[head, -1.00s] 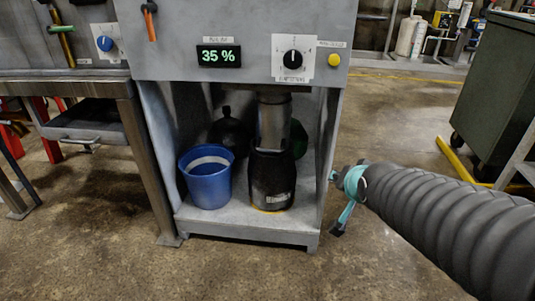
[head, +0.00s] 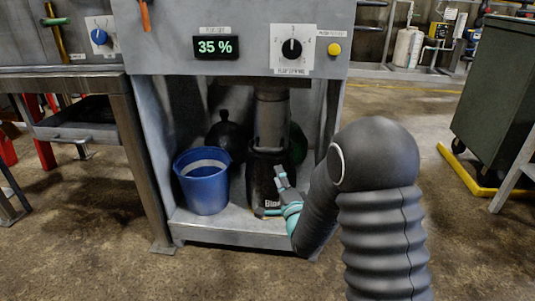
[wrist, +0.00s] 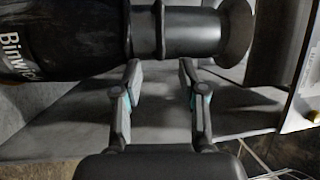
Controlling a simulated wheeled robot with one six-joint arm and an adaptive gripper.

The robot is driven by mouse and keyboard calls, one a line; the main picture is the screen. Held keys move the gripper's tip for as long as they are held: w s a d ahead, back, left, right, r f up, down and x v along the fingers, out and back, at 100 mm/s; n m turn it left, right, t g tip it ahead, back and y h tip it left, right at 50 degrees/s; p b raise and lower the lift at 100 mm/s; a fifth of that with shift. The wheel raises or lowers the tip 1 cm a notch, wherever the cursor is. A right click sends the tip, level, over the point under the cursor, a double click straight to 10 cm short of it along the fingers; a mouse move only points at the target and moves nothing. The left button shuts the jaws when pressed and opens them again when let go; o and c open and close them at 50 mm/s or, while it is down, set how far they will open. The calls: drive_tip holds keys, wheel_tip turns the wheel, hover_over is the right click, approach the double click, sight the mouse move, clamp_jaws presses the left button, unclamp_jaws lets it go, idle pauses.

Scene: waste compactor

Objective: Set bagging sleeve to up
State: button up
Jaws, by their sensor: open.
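Inside the grey cabinet, a grey cylindrical chute (head: 271,122) hangs down, with a black bag (head: 262,170) below it. In the wrist view, the lettered black bag (wrist: 60,40) lies sideways at the left, joined to a dark ringed collar (wrist: 146,32) and a tube that flares at the right. I take this collar and tube as the bagging sleeve. My gripper (head: 271,196) is in front of the bag's lower part in the head view. In the wrist view, my gripper (wrist: 160,72) is open, its fingertips at the collar's near edge. Contact cannot be told.
A blue bucket (head: 203,182) stands left of the bag, and a dark round bag (head: 226,134) is behind. The cabinet's right wall (head: 328,108) is close to my arm. Above are a 35 % display (head: 215,47), a black knob (head: 292,48) and a yellow button (head: 334,49).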

sight(267, 149)
drive_tip(key=x, duration=1.3)
drive_tip(key=shift+w+a+r, duration=0.15)
drive_tip(key=shift+w+a, duration=0.05)
drive_tip(key=shift+w, duration=0.15)
clamp_jaws()
